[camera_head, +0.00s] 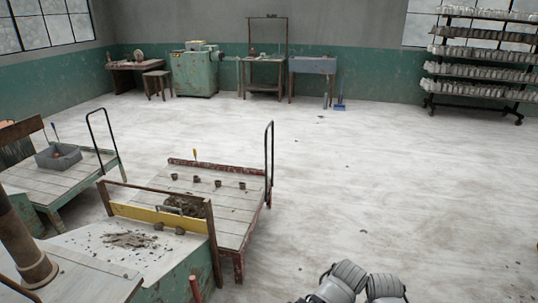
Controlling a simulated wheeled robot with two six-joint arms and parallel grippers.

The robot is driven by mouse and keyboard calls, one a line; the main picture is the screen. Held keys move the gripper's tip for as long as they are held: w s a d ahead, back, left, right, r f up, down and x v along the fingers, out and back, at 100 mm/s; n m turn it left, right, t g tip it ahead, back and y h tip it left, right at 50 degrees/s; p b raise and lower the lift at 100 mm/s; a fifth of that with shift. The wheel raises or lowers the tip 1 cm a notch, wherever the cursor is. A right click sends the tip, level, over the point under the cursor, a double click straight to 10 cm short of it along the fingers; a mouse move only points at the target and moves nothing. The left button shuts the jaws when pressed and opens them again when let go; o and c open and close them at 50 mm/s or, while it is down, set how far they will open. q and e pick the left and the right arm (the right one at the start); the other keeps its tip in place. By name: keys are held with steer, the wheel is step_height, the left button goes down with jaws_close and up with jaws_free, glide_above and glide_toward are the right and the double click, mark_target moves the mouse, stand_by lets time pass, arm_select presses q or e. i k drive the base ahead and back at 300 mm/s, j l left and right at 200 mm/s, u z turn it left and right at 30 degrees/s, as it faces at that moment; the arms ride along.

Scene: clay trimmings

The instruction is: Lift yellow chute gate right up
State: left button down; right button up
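The yellow chute gate (140,213) is a long yellow board standing across the far end of a chute (90,262) at the lower left. It sits low between two brown posts, with a top bar (150,191) above it. A small handle shows near its middle right. Clay scraps (130,239) lie on the chute's pale floor on the near side of the gate. Neither of my grippers shows; only grey parts of my own body are at the bottom edge, well to the right of the gate.
A low cart (232,213) with several small dark cups stands just beyond the gate. Another cart (75,182) at the left carries a grey bin (58,157). A pottery rack (478,68) stands at the back right.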

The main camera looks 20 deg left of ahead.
mark_target(193, 224)
steer(key=i+u, duration=0.15)
steer(key=i, duration=0.3)
steer(key=i+l+u, duration=0.2)
steer(key=i, duration=0.2)
steer(key=i+u, duration=0.2)
steer(key=u, duration=0.2)
steer(key=i+u, duration=0.2)
steer(key=u, duration=0.15)
steer(key=i+l+u, duration=0.15)
steer(key=u, duration=0.25)
steer(key=i+l+u, duration=0.2)
steer(key=u, duration=0.15)
steer(key=i+l+u, duration=0.2)
steer(key=u, duration=0.3)
steer(key=i+l+u, duration=0.35)
steer(key=u, duration=0.15)
steer(key=i+l+u, duration=0.2)
steer(key=l+u, duration=0.3)
